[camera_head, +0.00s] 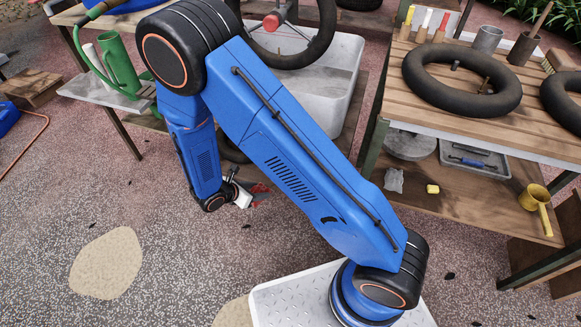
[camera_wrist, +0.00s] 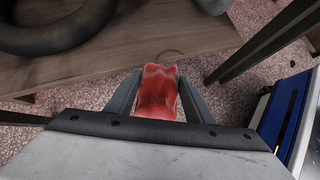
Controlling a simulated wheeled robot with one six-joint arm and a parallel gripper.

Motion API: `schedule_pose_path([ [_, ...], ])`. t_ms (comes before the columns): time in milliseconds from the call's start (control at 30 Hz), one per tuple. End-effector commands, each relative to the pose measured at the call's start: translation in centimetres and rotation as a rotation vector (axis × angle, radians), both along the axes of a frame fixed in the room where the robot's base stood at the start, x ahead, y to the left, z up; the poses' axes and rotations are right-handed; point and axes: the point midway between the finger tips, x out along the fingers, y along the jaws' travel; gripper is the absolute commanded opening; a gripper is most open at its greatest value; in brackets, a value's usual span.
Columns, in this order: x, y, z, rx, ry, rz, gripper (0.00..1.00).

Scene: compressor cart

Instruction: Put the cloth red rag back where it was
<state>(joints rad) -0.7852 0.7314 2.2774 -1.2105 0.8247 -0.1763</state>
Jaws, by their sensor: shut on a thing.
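The red cloth rag (camera_wrist: 158,92) is between the two fingers of my gripper (camera_wrist: 157,95) in the wrist view, and the gripper is shut on it. The rag is held above the speckled ground, close to the edge of a low wooden shelf (camera_wrist: 110,55). In the head view a small part of the red rag (camera_head: 259,188) shows beside my gripper (camera_head: 246,192), low near the wooden bench in the middle. My blue arm hides much of the area behind it.
A black tyre (camera_wrist: 50,30) lies on the low shelf. A dark table leg (camera_wrist: 255,45) stands at right in the wrist view. The right bench (camera_head: 440,120) carries inner tubes (camera_head: 412,84) and tools; its lower shelf holds a yellow block (camera_head: 432,189). Open ground lies at left.

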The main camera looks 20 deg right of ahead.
Motion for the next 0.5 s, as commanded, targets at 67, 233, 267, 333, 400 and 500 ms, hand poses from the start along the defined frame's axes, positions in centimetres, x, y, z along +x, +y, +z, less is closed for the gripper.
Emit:
schedule_pose_path([
  [67,0.6,-1.1,0.0,0.000,0.001,-0.002,0.26],
  [233,2.4,-4.1,0.0,0.001,0.001,-0.004,0.26],
  [267,2.7,-4.6,0.0,0.000,0.000,-0.004,0.26],
  [333,3.5,-5.8,0.0,0.000,0.000,-0.004,0.26],
  [400,4.2,-7.0,0.0,0.000,0.001,-0.005,0.26],
  [500,5.2,-8.7,0.0,0.000,0.000,-0.004,0.26],
])
